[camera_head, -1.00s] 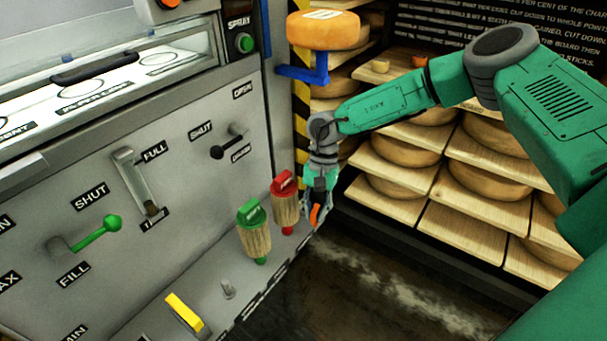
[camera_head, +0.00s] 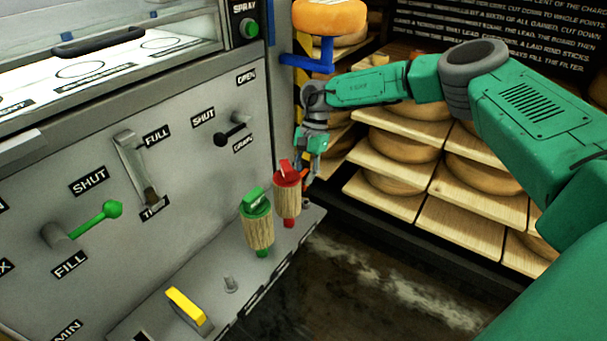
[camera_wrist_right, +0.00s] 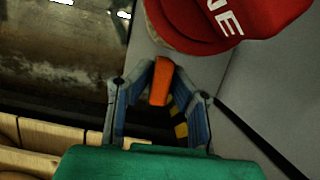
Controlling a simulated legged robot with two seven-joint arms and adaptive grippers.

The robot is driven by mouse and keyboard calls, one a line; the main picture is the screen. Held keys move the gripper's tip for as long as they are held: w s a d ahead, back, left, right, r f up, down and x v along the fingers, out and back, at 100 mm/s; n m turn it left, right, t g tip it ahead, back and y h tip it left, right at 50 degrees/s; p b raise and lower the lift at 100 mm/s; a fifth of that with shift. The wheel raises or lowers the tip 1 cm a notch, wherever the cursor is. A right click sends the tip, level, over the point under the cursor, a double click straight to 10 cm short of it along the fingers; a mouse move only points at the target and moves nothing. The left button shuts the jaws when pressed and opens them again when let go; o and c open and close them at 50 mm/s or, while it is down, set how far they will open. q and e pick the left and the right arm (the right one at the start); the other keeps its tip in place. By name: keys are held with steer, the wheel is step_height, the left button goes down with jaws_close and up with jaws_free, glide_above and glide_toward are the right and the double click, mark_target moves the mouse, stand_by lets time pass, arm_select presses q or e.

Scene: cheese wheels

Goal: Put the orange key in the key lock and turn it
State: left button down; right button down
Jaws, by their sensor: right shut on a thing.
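My right gripper (camera_head: 307,174) is at the far end of the grey ledge, just behind and to the right of the red-topped wooden handle (camera_head: 286,198). In the right wrist view its two fingers are closed on the orange key (camera_wrist_right: 160,82), which sticks out between the fingertips. In the head view the fingers and key are mostly hidden by the red-topped handle. I cannot make out the key lock for certain in either view. My left gripper is not in view.
A green-topped wooden handle (camera_head: 257,228) and a yellow handle (camera_head: 186,308) stand along the ledge. The grey panel (camera_head: 190,190) carries several levers. A blue bracket (camera_head: 314,62) projects above the gripper. Cheese shelves (camera_head: 420,185) stand at the right.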

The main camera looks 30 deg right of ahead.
steer(key=shift+w+d+r, duration=0.1)
steer(key=shift+w, duration=0.35)
steer(key=shift+w+d+r, duration=0.25)
steer(key=shift+d, duration=0.2)
steer(key=shift+w+d+f+b, duration=0.1)
steer(key=shift+d+f+b, duration=0.15)
steer(key=shift+b, duration=0.05)
steer(key=shift+a+f, duration=0.25)
steer(key=shift+f, duration=0.05)
steer(key=shift+f+b, duration=0.35)
steer(key=shift+b, duration=0.05)
steer(key=f, duration=0.1)
steer(key=d+f+b, duration=0.1)
steer(key=f, duration=0.1)
steer(key=shift+f, duration=0.3)
steer(key=shift+a+f+b, duration=0.2)
steer(key=shift+f+b, duration=0.15)
steer(key=shift+b, duration=0.1)
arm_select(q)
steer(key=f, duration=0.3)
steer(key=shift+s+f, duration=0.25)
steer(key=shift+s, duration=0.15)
arm_select(e)
steer(key=shift+a, duration=0.15)
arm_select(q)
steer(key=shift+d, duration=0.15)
arm_select(e)
steer(key=shift+d, duration=0.2)
